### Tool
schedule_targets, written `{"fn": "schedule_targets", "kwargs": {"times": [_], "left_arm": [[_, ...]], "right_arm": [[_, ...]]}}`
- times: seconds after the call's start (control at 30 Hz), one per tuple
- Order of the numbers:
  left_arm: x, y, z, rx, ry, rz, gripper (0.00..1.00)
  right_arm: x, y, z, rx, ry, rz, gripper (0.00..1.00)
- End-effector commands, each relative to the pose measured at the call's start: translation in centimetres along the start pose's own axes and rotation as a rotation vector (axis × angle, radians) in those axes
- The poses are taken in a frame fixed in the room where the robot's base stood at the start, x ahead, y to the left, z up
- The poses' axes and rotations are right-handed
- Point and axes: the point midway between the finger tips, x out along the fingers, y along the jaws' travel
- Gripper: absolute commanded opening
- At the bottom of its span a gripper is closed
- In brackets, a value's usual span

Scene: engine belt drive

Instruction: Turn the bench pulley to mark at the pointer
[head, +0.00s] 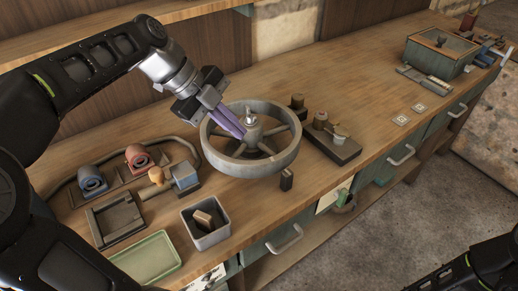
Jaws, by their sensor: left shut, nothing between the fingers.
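The bench pulley (284,161) is a grey spoked wheel lying flat on a hub above the wooden bench. A small dark upright block (286,179) stands at its near rim and may be the pointer. I cannot make out a mark on the rim. My left gripper (241,135) is shut and empty. Its purple fingers reach down inside the rim at the left of the hub, among the spokes. Whether they touch a spoke is hard to tell. My right gripper is out of view; only part of a dark arm (470,268) shows at the lower right.
A grey bin (207,237) with a brown block, a green tray (148,262) and a dark frame (116,220) lie left of the pulley. Red and blue-grey parts (137,157) stand behind them. A dark block with fittings (333,145) is close on the right. The bench beyond is mostly clear.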

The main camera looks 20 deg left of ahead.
Motion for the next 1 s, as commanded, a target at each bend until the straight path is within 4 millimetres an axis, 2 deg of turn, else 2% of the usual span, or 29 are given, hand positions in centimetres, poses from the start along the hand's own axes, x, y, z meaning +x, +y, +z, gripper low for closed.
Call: {"fn": "schedule_targets", "kwargs": {"times": [0.27, 0.7, 0.83, 1.0], "left_arm": [[2.1, 0.0, -0.1, -0.002, 0.002, 0.003, 0.0], [8.9, 0.0, -0.1, -0.003, 0.002, 0.003, 0.0], [9.8, 0.0, 0.0, -0.002, 0.001, 0.001, 0.0], [10.0, 0.0, 0.0, -0.002, 0.0, 0.0, 0.0]], "right_arm": [[-0.1, -0.1, 0.0, 0.0, 0.0, 0.0, 0.44], [-0.6, -0.3, 0.0, 0.0, 0.0, 0.0, 0.44], [-0.7, -0.3, 0.0, 0.0, 0.0, 0.0, 0.44], [-0.7, -0.3, 0.0, 0.0, 0.0, 0.0, 0.44]]}}
